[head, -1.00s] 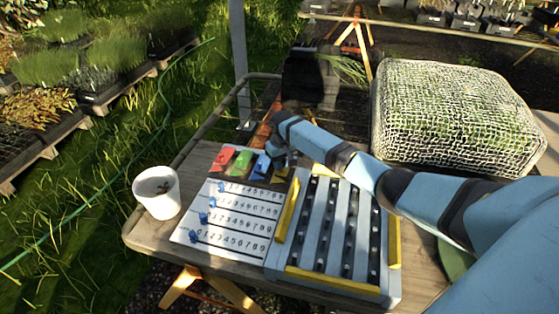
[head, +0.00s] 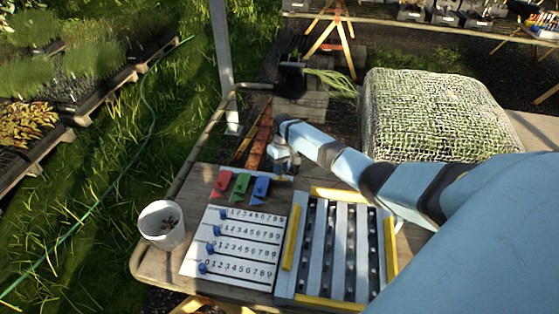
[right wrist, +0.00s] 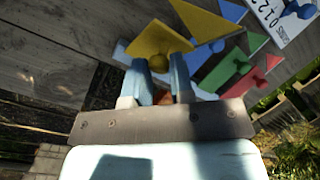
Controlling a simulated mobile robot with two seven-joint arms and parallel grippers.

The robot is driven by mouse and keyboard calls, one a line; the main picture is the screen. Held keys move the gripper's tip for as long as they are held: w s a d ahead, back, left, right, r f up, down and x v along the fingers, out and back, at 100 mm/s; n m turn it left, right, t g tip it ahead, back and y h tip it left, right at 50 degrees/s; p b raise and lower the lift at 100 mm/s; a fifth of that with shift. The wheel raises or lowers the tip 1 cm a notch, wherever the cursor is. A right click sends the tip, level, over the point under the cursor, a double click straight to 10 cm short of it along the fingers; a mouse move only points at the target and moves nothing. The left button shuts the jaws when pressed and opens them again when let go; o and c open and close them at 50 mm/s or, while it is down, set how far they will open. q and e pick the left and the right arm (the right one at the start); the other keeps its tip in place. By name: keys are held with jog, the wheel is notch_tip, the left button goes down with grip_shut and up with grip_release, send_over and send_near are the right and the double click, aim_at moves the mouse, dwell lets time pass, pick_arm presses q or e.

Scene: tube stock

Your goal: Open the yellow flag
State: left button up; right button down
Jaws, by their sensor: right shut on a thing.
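The yellow flag (right wrist: 157,38) shows in the right wrist view as a flat yellow piece with a round knob at its near corner. My right gripper (right wrist: 160,78) has its two blue fingers shut on that knob. In the head view my right gripper (head: 284,160) is at the right end of the flag row, beside the blue flag (head: 261,187), and hides the yellow flag there. My left gripper is not in view.
The green flag (head: 240,184) and red flag (head: 222,183) lie left of the blue one. A white number board (head: 240,240) with blue knobs and a yellow-edged slotted rack (head: 335,250) are in front. A white cup (head: 161,225) stands left. A netted block (head: 430,115) is behind my arm.

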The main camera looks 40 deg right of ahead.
jog(key=shift+w+d+b, duration=0.3)
jog(key=shift+d+b, duration=0.15)
jog(key=shift+d, duration=0.15)
jog(key=shift+w+d+b, duration=0.3)
jog(key=shift+d+b, duration=0.15)
jog(key=shift+d, duration=0.1)
jog(key=shift+w+d+g+y+b, duration=0.25)
jog(key=shift+d+g+y+b, duration=0.2)
jog(key=shift+b, duration=0.2)
jog(key=shift+s+f, duration=0.1)
jog(key=c, duration=1.1)
grip_release()
jog(key=shift+o, duration=0.4)
jog(key=shift+d, duration=0.15)
jog(key=shift+w, duration=0.2)
